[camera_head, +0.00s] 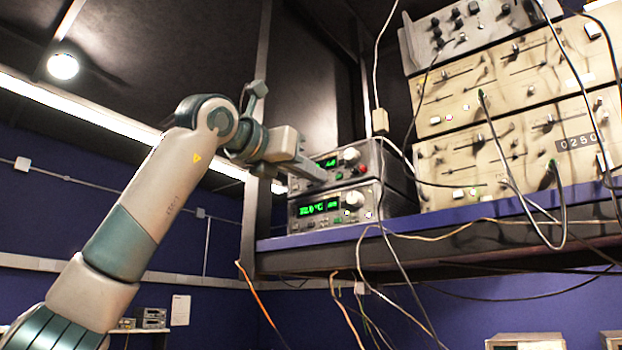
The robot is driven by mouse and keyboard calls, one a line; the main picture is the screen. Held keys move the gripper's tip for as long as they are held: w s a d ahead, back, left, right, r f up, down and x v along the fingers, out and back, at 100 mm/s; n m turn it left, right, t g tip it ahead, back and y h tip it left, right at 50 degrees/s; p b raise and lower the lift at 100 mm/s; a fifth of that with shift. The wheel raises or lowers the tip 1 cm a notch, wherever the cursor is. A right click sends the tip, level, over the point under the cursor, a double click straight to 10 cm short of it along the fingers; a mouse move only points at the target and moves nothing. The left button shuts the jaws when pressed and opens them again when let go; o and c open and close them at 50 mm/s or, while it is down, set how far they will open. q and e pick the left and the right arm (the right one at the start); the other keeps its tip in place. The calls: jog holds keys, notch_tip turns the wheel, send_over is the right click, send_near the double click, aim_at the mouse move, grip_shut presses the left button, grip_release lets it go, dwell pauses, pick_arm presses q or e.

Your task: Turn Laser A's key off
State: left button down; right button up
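Two stacked grey instrument units with green displays stand on the shelf; which one is Laser A cannot be read. The upper unit (383,168) has a lit display, a round pale knob and a small red spot on its front. The lower unit (333,208) shows a green temperature reading and a pale knob. No key can be clearly made out. My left gripper (318,174) is in front of the left part of the upper unit and hides part of its face. Its fingers are seen from the side, and contact cannot be told. My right gripper is out of view.
The blue-edged shelf (450,214) carries beige rack units (515,140) on the right. Several loose cables hang in front of the racks and below the shelf edge. A dark upright post (252,170) stands left of the units.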

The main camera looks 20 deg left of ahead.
pick_arm(q)
jog(key=shift+f+n+b, duration=0.15)
jog(key=shift+n+b, duration=0.15)
jog(key=shift+n, duration=0.7)
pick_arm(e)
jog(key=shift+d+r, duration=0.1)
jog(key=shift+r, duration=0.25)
pick_arm(q)
jog(key=c, duration=2)
grip_release()
jog(key=shift+s, duration=0.15)
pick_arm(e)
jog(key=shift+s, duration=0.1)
